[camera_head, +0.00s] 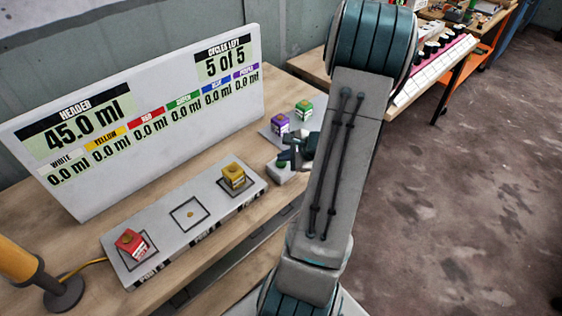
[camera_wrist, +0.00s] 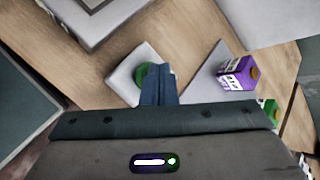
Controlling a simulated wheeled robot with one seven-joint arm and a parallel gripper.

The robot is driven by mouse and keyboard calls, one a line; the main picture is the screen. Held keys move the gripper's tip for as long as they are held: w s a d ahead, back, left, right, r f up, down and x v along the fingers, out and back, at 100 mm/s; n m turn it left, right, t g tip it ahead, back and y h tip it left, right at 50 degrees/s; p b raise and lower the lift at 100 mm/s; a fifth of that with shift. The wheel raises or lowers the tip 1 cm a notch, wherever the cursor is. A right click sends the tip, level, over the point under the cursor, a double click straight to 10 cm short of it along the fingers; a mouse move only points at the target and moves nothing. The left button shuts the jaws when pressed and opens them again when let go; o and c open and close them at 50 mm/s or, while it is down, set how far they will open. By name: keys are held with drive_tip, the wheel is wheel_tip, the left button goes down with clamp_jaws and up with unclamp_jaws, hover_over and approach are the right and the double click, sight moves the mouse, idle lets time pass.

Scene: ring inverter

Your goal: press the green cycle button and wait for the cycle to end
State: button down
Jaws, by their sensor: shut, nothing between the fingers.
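The green cycle button (camera_wrist: 144,76) is on a small pale box (camera_wrist: 121,77) on the table, and is partly hidden by my fingers in the wrist view. In the head view the button (camera_head: 281,164) shows just below my gripper (camera_head: 297,150). My gripper is shut and empty, and its fingertips (camera_wrist: 158,70) lie over or beside the button; I cannot tell if they touch it. The display board (camera_head: 150,120) reads "45.0 ml" under header, "5 of 5" cycles left, and 0.0 ml for each colour.
A pale port strip (camera_head: 185,228) holds a red carton (camera_head: 131,243) and a yellow carton (camera_head: 233,176), with an empty middle square. A purple carton (camera_head: 280,124) and a green carton (camera_head: 304,110) stand behind my gripper. A yellow post (camera_head: 20,263) is at left.

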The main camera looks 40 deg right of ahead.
sight(285, 163)
drive_tip(key=shift+f, duration=0.15)
idle(0.5)
drive_tip(key=shift+r+p, duration=0.35)
drive_tip(key=shift+r, duration=0.6)
drive_tip(key=shift+r+p, duration=1.65)
drive_tip(key=shift+r, duration=0.9)
drive_tip(key=shift+f, duration=0.1)
